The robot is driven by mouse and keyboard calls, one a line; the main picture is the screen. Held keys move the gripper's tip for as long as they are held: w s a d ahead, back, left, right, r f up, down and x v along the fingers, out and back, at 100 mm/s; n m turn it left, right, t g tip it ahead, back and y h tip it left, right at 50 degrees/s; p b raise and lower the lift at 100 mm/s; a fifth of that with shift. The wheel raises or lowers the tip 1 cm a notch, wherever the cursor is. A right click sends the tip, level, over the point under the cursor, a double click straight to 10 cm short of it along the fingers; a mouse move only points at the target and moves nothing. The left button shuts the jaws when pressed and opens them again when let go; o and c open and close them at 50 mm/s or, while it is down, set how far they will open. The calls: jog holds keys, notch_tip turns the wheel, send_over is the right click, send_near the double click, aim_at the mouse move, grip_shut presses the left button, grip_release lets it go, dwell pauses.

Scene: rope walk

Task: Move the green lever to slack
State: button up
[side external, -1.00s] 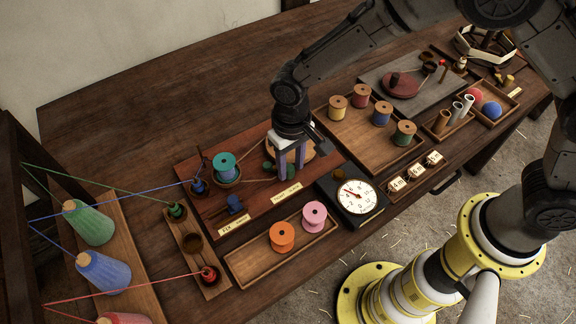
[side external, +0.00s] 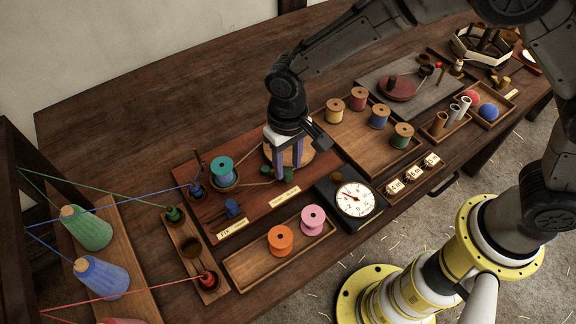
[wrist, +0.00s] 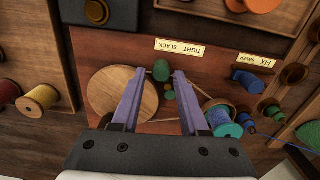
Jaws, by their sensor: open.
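The green lever's knob (wrist: 161,70) stands on the reddish-brown board (wrist: 220,75), behind the tight/slack label (side external: 285,196). My gripper (wrist: 160,74) is open, with one purple finger on each side of the knob. No firm contact shows. In the side view my gripper (side external: 288,171) points down at the board, and its fingers partly hide the green lever (side external: 287,174). Smaller green pieces (wrist: 169,95) show between the fingers in the wrist view.
A round wooden disc (wrist: 112,90) lies close to one finger. A teal spool (side external: 222,167) and a blue lever (side external: 233,207) stand on the same board. A dial gauge (side external: 356,198) and a tray with orange (side external: 280,238) and pink spools (side external: 313,219) are nearby.

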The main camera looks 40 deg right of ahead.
jog(key=shift+r, duration=2.3)
